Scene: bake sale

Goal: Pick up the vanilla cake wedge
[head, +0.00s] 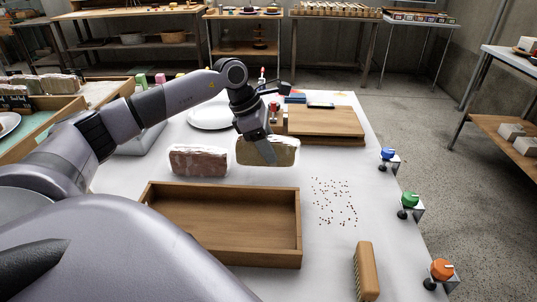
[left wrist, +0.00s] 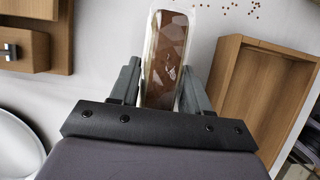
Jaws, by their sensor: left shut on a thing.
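A pale tan, clear-wrapped cake piece (head: 284,153), which fits the vanilla cake wedge, is on the white table behind the wooden tray. In the left wrist view it shows a glossy brown top with cream edges (left wrist: 168,50). My left gripper (head: 268,152) reaches down over it from above. Its two fingers (left wrist: 162,88) straddle the near part of the piece and are shut on it. Whether its underside touches the table is not clear. A reddish-brown wrapped cake piece (head: 198,161) sits apart to its left. My right gripper is in neither view.
An empty wooden tray (head: 298,232) lies in front of the cake pieces. Crumbs (head: 335,200) are scattered to its right, beside a wooden brush (head: 367,271). Wooden boards (head: 325,122) and a white plate (head: 210,116) stand behind. Blue, green and orange knobs line the right edge.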

